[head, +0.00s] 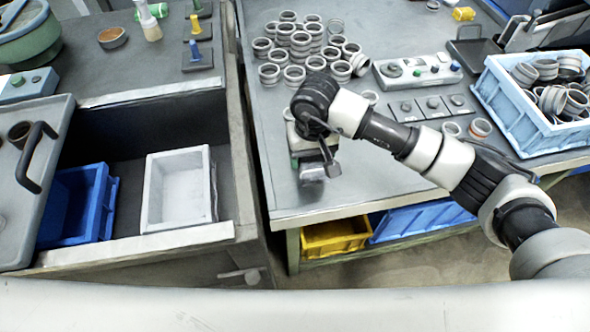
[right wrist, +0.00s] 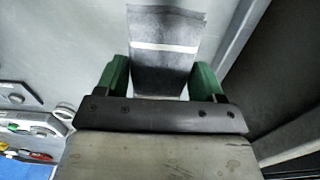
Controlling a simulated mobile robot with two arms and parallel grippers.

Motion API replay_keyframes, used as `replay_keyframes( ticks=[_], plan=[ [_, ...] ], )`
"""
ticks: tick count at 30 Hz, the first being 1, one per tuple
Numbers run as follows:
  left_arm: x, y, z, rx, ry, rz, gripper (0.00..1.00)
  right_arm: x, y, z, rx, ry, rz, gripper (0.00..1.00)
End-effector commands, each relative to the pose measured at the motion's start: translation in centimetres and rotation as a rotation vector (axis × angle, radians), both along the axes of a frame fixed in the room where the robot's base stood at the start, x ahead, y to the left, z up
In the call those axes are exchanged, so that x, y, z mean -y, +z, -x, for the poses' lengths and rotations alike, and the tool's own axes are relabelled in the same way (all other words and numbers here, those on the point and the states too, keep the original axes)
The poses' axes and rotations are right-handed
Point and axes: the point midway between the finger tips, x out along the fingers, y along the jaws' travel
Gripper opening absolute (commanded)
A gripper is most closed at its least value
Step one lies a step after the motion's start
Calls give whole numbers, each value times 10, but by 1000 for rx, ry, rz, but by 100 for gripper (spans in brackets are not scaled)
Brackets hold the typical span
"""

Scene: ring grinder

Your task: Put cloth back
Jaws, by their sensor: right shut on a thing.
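My right gripper (head: 313,158) is over the front left part of the right-hand table, pointing down. It is shut on a cloth (head: 312,172), of which a small grey piece shows below the fingers. In the right wrist view the cloth (right wrist: 166,65) is dark grey with a pale stripe, and it lies between the two green fingers of the gripper (right wrist: 160,80). Whether the cloth touches the tabletop is not clear. My left gripper is not in view.
Several metal rings (head: 300,45) stand on the table (head: 300,205) behind my gripper. Control boxes (head: 417,70) and a blue crate of rings (head: 530,110) are to the right. At left, an open recess holds a white bin (head: 180,222) and a blue bin (head: 75,205).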

Motion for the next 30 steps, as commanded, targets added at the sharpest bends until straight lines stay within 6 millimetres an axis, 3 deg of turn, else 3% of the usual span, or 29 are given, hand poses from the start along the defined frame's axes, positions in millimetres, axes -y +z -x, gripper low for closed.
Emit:
replay_keyframes(
  ticks=[3,7,18,30],
  plan=[
    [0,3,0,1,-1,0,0,-22,-13,3,-3,0,-1,46],
    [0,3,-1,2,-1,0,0,-33,-20,4,-1,-1,0,46],
    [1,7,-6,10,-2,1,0,-36,-60,4,-1,-2,-1,46],
    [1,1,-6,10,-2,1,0,-35,-66,3,1,-1,1,46]
  ],
)
